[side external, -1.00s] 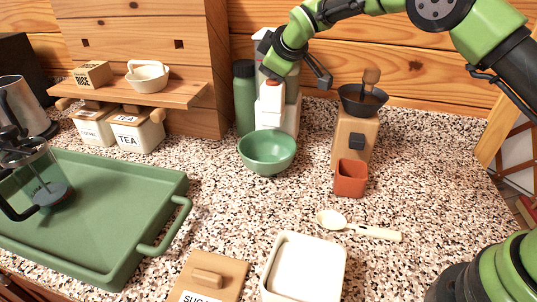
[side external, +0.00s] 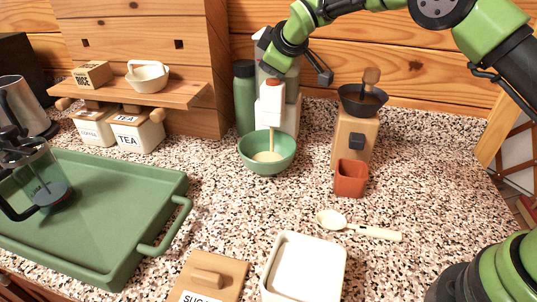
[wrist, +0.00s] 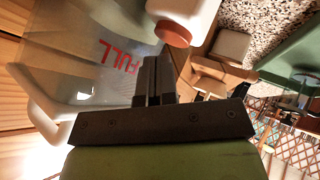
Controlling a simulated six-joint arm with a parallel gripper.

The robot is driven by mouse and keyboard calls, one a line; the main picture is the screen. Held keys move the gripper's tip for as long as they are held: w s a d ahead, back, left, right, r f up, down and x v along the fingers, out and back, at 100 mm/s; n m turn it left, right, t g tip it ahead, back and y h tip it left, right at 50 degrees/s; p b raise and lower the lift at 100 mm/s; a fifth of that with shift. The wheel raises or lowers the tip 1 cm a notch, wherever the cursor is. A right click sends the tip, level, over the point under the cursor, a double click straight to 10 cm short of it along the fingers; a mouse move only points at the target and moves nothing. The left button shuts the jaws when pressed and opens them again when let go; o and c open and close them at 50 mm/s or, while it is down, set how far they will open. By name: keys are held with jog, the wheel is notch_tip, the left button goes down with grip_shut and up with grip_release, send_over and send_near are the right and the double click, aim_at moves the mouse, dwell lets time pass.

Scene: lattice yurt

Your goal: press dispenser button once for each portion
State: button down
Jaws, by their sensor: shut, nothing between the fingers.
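The white dispenser (side external: 272,106) stands against the back wall, with a red-orange button (side external: 273,82) on its front. The button also shows in the wrist view (wrist: 173,34). A pale beige stream (side external: 272,139) runs from the dispenser into the green bowl (side external: 262,167), where some beige contents (side external: 267,156) lie. My gripper (wrist: 156,62) is shut and empty. In the wrist view its fingertips are close to the button but look apart from it. In the side view the fingertips are hard to make out.
A translucent container marked FULL (wrist: 85,60) shows beside the fingers. A green bottle (side external: 244,97) stands left of the dispenser. A wooden grinder (side external: 352,140) with a terracotta cup (side external: 350,179) stands right. A spoon (side external: 365,230), open white canister (side external: 304,270) and green tray (side external: 90,215) lie in front.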

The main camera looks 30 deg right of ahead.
aim_at(272, 81)
jog(key=shift+r, duration=0.1)
jog(key=shift+r, duration=2.95)
jog(key=s+d+r+m+g+y, duration=0.1)
jog(key=s+r+m, duration=0.3)
jog(key=s, duration=0.6)
jog(key=s+d+r+m, duration=0.1)
jog(key=s+r+m, duration=0.1)
jog(key=s+r, duration=0.55)
jog(key=s+f+m, duration=0.3)
jog(key=s+f, duration=0.1)
jog(key=s, duration=0.7)
jog(key=s+f+m+g+y, duration=0.1)
jog(key=s+f+m, duration=0.2)
jog(key=s, duration=0.8)
jog(key=shift+a+f, duration=0.15)
jog(key=shift+f, duration=0.55)
